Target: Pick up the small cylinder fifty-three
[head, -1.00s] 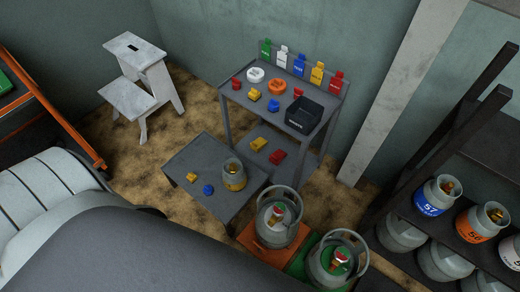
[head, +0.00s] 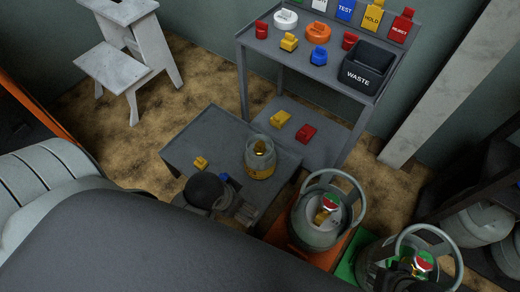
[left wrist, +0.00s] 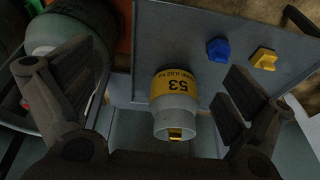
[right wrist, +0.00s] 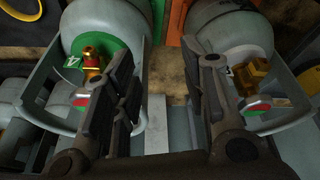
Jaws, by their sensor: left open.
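The small cylinder fifty-three (head: 259,167) is grey with a yellow band and a brass valve. It stands upright on a low grey table (head: 212,130). In the left wrist view the cylinder (left wrist: 174,100) shows its "53" label upside down, between my open left fingers and touching neither that I can see. My left gripper (head: 238,209) is over the table's near side, just in front of the cylinder in the head view. My right gripper (right wrist: 158,75) is open and empty, above and between two large grey cylinders; at the head view's lower right edge it is mostly cut off.
A yellow block (head: 201,163) and a blue block (left wrist: 218,49) sit on the low table. Large cylinders stand right of it on orange (head: 285,236) and green (head: 347,263) bases. Behind are a shelf cart with a black waste bin (head: 369,67) and a white step stool (head: 112,68).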

